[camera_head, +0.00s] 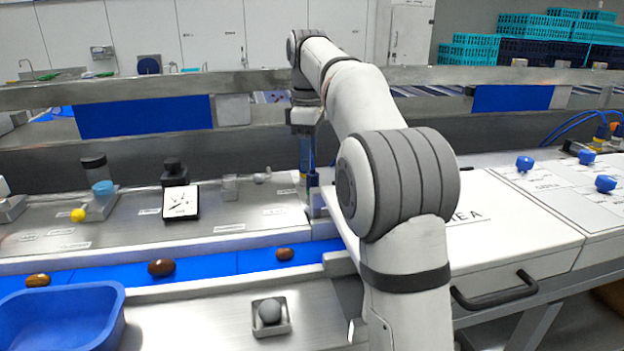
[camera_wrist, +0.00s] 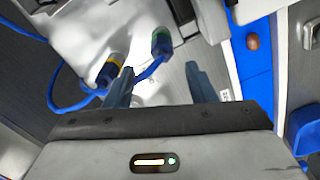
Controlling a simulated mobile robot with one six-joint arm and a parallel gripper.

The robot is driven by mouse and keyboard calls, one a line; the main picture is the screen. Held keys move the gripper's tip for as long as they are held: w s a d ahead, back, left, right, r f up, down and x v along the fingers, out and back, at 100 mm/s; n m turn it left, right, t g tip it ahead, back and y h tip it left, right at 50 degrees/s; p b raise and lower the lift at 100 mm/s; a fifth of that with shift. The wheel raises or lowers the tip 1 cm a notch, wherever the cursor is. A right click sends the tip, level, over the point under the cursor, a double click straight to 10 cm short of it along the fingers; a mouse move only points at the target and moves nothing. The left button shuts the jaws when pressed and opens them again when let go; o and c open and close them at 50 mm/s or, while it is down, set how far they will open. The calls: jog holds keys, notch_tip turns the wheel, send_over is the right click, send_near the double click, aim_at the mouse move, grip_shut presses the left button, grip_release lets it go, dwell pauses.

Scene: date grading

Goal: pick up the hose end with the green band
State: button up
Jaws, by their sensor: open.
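The hose end with the green band (camera_wrist: 161,42) is in the wrist view, up and between my two fingers, beyond their tips. It is blue, with a green ring near its top. A second blue hose end with a yellow band (camera_wrist: 111,66) sits left of it, beside my left fingertip. My gripper (camera_wrist: 160,69) is open, with nothing clearly held between its fingers. A thin blue hose (camera_wrist: 66,103) loops in from the left and passes close to the left finger. In the head view I cannot make out the green band; my arm blocks part of that area.
A blue belt (camera_head: 212,265) carries several brown dates, with a blue bin (camera_head: 62,315) at its front left. A small square dial (camera_head: 181,202) stands on the steel deck. Blue knobs (camera_head: 525,163) and a black handle (camera_head: 497,297) are on the right.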

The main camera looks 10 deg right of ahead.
aim_at(313, 174)
jog(key=shift+s+d+f, duration=0.1)
jog(key=shift+s+f, duration=0.1)
jog(key=shift+f, duration=0.7)
jog(key=f, duration=0.5)
jog(key=shift+s+d, duration=0.15)
jog(key=shift+d, duration=0.1)
jog(key=shift+r, duration=0.1)
grip_shut()
